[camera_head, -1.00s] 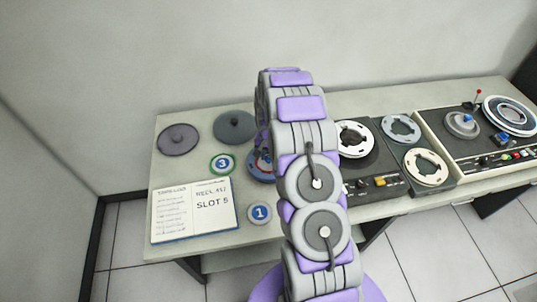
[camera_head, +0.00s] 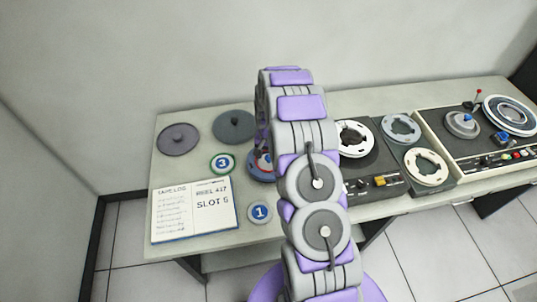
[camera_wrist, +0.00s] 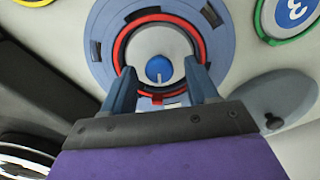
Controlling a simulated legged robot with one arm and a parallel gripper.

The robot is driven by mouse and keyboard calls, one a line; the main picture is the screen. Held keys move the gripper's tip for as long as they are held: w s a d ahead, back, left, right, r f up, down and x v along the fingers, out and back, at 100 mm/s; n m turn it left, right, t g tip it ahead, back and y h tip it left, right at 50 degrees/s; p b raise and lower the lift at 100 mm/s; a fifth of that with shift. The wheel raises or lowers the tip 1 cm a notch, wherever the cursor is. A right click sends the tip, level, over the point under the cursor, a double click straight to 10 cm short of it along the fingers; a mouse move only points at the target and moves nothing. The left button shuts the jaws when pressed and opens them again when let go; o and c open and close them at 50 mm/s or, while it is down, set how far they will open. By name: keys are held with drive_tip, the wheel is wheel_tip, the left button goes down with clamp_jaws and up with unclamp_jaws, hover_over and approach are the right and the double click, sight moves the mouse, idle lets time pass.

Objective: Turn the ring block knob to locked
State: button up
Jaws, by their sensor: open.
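The ring block (camera_wrist: 103,48) fills the upper middle of the wrist view. It has a broad blue outer ring with dark slots, a red inner ring and a pale centre. Its small blue knob (camera_wrist: 159,64) sits in that centre, with a light pointer mark toward the bottom of the picture. My gripper (camera_wrist: 161,74) is open, its two blue-grey fingers on either side of the knob with clear gaps. I cannot tell how far the fingertips are above the block. In the head view the ring block (camera_head: 257,172) is partly hidden behind my arm.
On the table, a green-rimmed disc marked 3 (camera_head: 221,163), a disc marked 1 (camera_head: 260,212), two grey lids (camera_head: 178,140) (camera_head: 234,127) and an open log book (camera_head: 195,208) lie around the block. Tape decks (camera_head: 380,187) stand to the right.

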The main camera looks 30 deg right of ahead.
sight(268, 157)
wheel_tip(268, 157, up, 17)
drive_tip(key=p, duration=0.1)
drive_tip(key=shift+p, duration=0.3)
idle(0.4)
